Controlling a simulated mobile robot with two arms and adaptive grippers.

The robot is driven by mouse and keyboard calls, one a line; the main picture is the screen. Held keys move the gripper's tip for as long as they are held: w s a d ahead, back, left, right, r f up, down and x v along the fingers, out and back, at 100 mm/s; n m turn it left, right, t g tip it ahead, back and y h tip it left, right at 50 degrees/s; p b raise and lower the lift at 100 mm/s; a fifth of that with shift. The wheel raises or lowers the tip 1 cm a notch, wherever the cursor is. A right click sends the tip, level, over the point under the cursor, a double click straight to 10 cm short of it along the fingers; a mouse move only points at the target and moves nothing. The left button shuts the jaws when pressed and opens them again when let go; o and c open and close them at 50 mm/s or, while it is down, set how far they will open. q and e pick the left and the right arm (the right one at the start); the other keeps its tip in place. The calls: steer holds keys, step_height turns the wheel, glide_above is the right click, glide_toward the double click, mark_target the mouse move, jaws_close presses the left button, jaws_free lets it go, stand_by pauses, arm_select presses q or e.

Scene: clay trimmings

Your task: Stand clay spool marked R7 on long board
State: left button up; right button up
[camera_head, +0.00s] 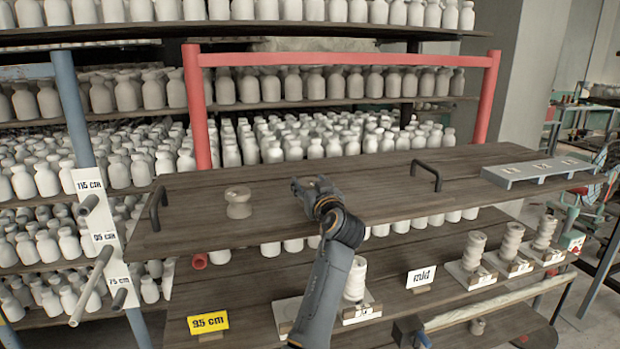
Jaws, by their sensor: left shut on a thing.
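My left gripper (312,194) is over the middle of the long board (390,197), a dark plank with a black handle near each end. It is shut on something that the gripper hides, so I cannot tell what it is. A grey-beige clay spool (238,202) stands upright on the left part of the board, apart from the gripper. No R7 mark can be read on it. My right gripper is not clearly seen.
A grey stand with numbered slots (540,170) sits at the board's right end. Below are stacked pale spools (472,252) and a yellow 95 cm sign (208,322). A red frame (345,58) rises behind. Bare board lies between the gripper and right handle.

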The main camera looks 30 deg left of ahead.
arm_select(q)
steer(key=shift+d+f, duration=0.1)
steer(key=shift+f, duration=0.05)
steer(key=o, duration=1.4)
steer(key=shift+c, duration=0.2)
steer(key=shift+s+d, duration=0.1)
steer(key=shift+d, duration=0.05)
steer(key=b+v, duration=0.4)
steer(key=v, duration=0.7)
steer(key=shift+s+d+b, duration=0.25)
steer(key=shift+b, duration=0.05)
